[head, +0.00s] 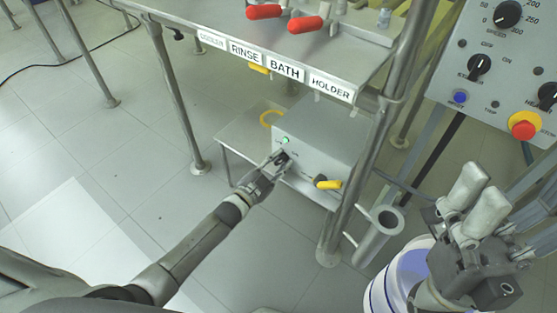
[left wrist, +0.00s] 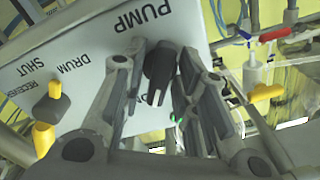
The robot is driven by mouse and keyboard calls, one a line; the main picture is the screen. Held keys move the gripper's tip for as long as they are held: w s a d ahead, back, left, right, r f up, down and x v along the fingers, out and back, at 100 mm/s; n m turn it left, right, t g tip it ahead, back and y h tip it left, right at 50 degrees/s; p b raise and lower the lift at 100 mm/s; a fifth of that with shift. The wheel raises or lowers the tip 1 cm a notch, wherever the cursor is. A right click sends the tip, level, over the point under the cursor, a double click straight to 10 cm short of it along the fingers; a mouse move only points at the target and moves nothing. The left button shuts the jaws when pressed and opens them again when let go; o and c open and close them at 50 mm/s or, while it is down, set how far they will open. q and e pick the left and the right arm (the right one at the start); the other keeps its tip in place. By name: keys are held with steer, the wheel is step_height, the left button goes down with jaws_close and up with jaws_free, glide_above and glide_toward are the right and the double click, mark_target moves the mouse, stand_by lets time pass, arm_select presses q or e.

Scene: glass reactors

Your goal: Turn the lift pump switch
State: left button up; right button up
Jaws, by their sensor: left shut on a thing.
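The lift pump box (head: 325,135) is a light grey case on a low shelf under the bench. The pump switch is a black knob (left wrist: 160,68) beside the printed word PUMP in the left wrist view. My left gripper (head: 273,168) is at the box's front face, and its fingers (left wrist: 160,80) are on both sides of the knob, shut on it. In the head view the gripper mostly hides the knob. A small green lamp (head: 286,140) is lit near it. My right gripper (head: 477,195) is raised at the right, away from the box; its finger gap is unclear.
A yellow-handled valve (head: 328,184) is on the box front, to the right of my left gripper. Bench legs (head: 180,85) stand around the box. A white bucket (head: 383,292) stands below my right gripper. A control panel with a red emergency button (head: 523,126) is at the upper right.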

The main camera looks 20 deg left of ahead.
arm_select(q)
steer(key=shift+m, duration=0.6)
steer(key=o, duration=0.7)
steer(key=v, duration=1.2)
